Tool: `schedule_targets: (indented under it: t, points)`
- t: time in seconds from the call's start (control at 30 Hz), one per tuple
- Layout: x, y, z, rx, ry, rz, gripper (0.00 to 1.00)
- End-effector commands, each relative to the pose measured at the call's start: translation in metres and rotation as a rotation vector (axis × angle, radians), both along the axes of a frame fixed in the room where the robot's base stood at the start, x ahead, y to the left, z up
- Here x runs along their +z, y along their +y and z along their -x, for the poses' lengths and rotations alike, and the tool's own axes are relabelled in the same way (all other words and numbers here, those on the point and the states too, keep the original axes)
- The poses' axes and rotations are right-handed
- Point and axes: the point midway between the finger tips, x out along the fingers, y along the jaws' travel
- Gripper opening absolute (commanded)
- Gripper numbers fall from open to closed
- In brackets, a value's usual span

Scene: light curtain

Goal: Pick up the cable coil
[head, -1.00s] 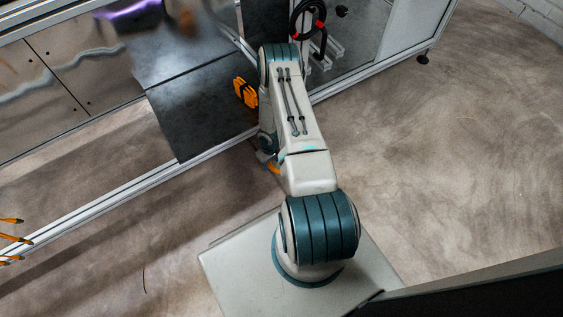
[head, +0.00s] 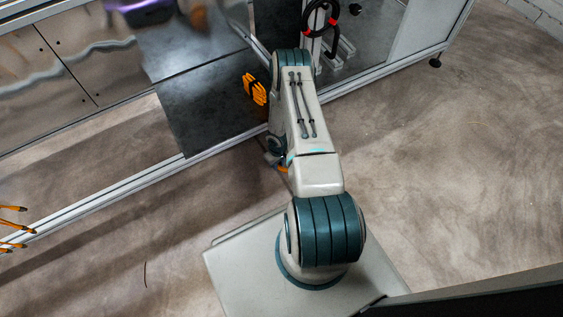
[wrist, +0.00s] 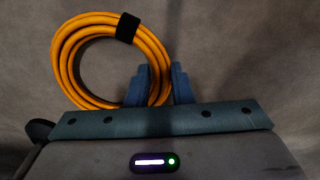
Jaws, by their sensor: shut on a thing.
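The cable coil (wrist: 68,55) is a ring of several orange turns with a black strap at its top, seen in the wrist view. My gripper (wrist: 161,79) has its two blue fingers shut on the right side of the ring. The rest of the ring reaches out to the left of the fingers. In the head view, my arm hides most of the gripper; a small orange piece (head: 283,169) shows beside the arm's lower end, probably part of the coil.
Another orange bundle with a black band (head: 255,89) is by the dark panel (head: 205,105). A black looped cable with red bands (head: 321,17) hangs on the frame behind my arm. Orange-tipped prongs (head: 12,226) show at the left edge. Floor to the right is clear.

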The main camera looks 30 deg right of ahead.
Motion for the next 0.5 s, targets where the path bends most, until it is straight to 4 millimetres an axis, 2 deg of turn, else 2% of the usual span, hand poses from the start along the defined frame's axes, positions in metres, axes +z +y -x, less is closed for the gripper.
schedule_targets:
  t: [0.17, 0.33, 0.5]
  points:
    - [0.019, 0.0, -0.001, 0.002, -0.001, 0.001, 0.0]
    - [0.048, -0.001, 0.0, 0.002, 0.0, 0.001, 0.0]
    - [0.071, -0.013, 0.042, 0.003, 0.005, 0.002, 0.0]
